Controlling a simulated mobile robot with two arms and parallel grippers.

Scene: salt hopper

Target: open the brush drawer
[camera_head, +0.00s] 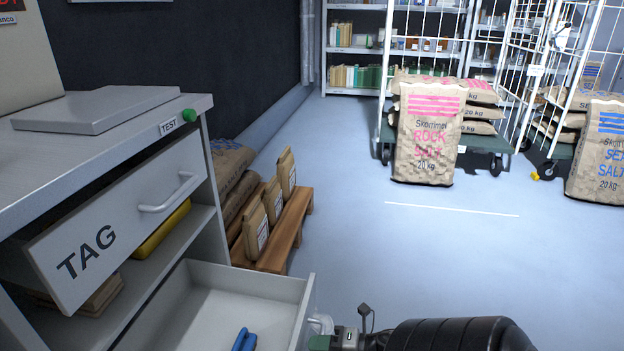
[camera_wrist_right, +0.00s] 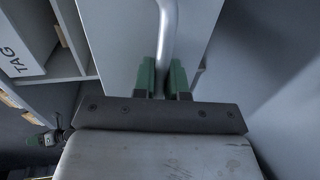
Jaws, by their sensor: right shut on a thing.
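The lower drawer (camera_head: 225,303) of the grey cabinet stands open, its inside showing. A blue object (camera_head: 244,340) lies in it, cut off by the bottom edge of the head view. My right gripper (camera_head: 330,340) is at the drawer's front, at its pale bar handle (camera_head: 321,323). In the right wrist view the green fingers of my right gripper (camera_wrist_right: 165,80) are shut on the handle bar (camera_wrist_right: 167,40), against the grey drawer front (camera_wrist_right: 120,35). A small green and dark part (camera_wrist_right: 48,140) at lower left there may be my left gripper; its jaws cannot be made out.
The upper drawer marked TAG (camera_head: 130,220) sits above, with its own handle. A yellow object (camera_head: 162,229) lies on the shelf under it. A wooden pallet (camera_head: 290,228) with paper bags stands beyond the cabinet. Salt sacks (camera_head: 428,135) and wheeled cages are farther back. The floor (camera_head: 450,250) between is clear.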

